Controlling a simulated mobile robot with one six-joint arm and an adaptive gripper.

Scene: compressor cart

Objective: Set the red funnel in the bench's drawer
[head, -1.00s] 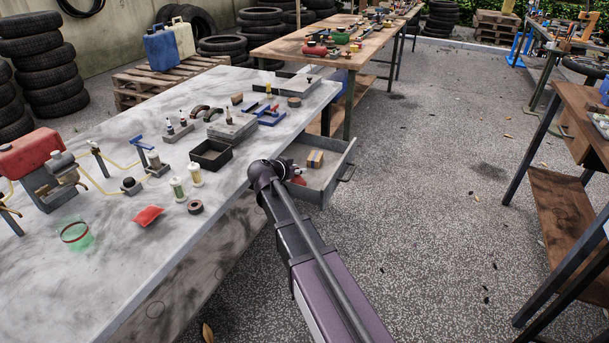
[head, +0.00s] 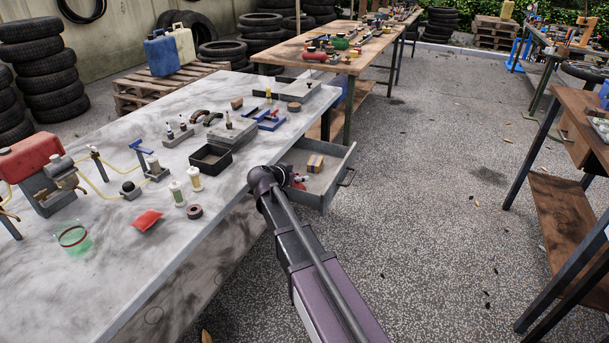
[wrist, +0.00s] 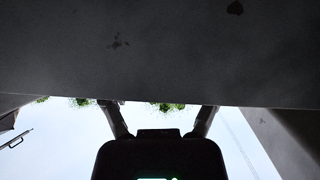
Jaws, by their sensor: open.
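The bench's drawer (head: 333,186) is pulled out at the bench's right side, open at the top. In it, close to my wrist, a small red thing (head: 299,183) shows, partly hidden by my arm; it may be the red funnel, but its shape is unclear. My gripper is mostly hidden behind my wrist in the head view, at the drawer's left side. In the wrist view my gripper (wrist: 160,106) has its two fingers apart with nothing seen between them. A dark grey surface fills the upper part of that view.
A small orange-brown box (head: 315,163) sits in the drawer. Open floor (head: 430,230) lies to the right.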

